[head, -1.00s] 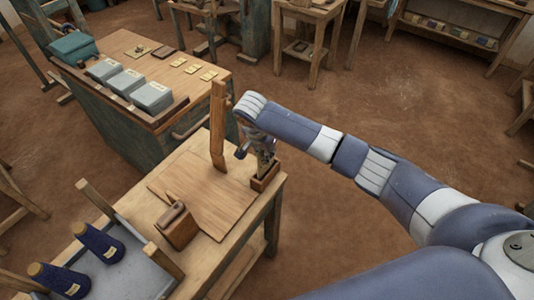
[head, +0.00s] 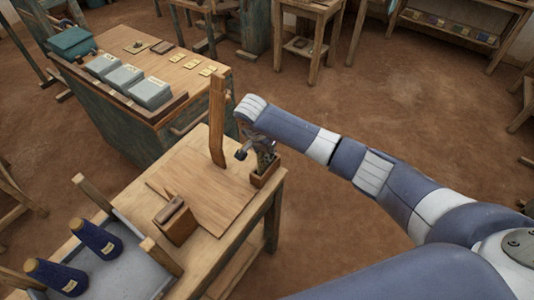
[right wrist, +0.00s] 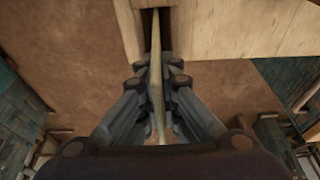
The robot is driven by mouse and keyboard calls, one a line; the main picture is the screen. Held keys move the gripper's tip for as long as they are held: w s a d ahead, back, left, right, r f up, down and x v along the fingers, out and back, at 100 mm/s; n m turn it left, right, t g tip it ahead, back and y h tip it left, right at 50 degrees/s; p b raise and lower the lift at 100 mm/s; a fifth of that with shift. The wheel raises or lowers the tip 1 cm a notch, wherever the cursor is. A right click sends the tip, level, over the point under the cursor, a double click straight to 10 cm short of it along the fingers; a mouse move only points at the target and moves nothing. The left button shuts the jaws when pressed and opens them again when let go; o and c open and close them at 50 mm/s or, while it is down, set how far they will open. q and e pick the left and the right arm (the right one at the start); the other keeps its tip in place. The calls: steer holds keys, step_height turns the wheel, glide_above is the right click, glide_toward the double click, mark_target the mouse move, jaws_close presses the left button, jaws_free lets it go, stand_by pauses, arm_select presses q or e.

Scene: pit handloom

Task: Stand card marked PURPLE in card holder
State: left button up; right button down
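The card holder (head: 262,181) is a small wooden block at the right corner of the near table. My right gripper (head: 264,153) is directly above it, pointing down. In the right wrist view, the gripper (right wrist: 156,84) is shut on a thin pale card (right wrist: 156,50), seen edge-on. The card's far end lines up with the dark slot of the holder (right wrist: 132,32) and appears to reach into it; its depth is hard to tell. The card's marking cannot be read. My left gripper is not in view.
An upright wooden post (head: 218,120) stands just left of the gripper. A wooden board (head: 212,190) and a wooden block (head: 175,222) lie on the near table. Yellow cards (head: 192,68) and grey boxes (head: 150,92) are on the far table.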

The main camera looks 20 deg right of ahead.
steer(key=c, duration=1.7)
jaws_free()
